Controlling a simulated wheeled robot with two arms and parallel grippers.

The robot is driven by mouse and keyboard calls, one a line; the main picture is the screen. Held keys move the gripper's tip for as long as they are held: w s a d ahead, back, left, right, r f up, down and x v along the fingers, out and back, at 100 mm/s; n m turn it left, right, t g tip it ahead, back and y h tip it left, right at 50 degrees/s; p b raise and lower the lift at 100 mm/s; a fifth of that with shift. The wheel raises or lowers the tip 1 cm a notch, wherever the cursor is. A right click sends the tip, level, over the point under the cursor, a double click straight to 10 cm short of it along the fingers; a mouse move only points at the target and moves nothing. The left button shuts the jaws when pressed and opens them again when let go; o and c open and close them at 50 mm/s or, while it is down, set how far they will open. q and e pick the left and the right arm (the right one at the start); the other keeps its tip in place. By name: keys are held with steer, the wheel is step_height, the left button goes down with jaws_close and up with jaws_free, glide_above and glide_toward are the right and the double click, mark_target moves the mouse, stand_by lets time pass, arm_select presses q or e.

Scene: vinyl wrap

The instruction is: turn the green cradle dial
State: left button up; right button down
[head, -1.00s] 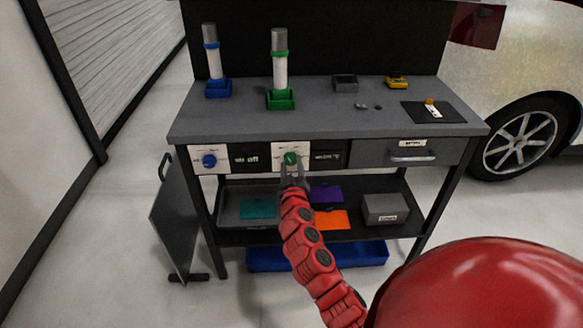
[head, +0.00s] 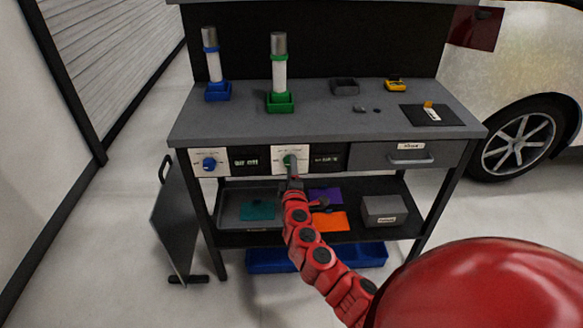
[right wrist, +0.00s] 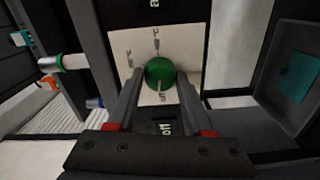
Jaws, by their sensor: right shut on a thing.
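The green dial (head: 289,159) sits on a white panel on the front of the grey workbench (head: 330,120). In the right wrist view the green dial (right wrist: 160,73) lies between my two fingertips, with a pale pointer mark on its lower part. My right gripper (head: 291,170) is shut on the dial, one finger at each side. In the head view the gripper hides part of the dial. The green cradle (head: 281,103) stands on the bench top above, holding an upright white roll (head: 279,68) with a grey top. My left gripper is not in view.
A blue dial (head: 209,163) is on the panel to the left, below a blue cradle (head: 217,91) with another roll. A drawer with a handle (head: 410,160) is at the right. A lower shelf holds coloured sheets and a grey box (head: 384,210).

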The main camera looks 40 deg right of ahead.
steer(key=shift+n, duration=1)
steer(key=shift+c, duration=1.6)
jaws_free()
steer(key=v, duration=1.7)
steer(key=shift+s+a+p, duration=0.15)
steer(key=shift+a+p, duration=0.05)
steer(key=shift+p, duration=0.15)
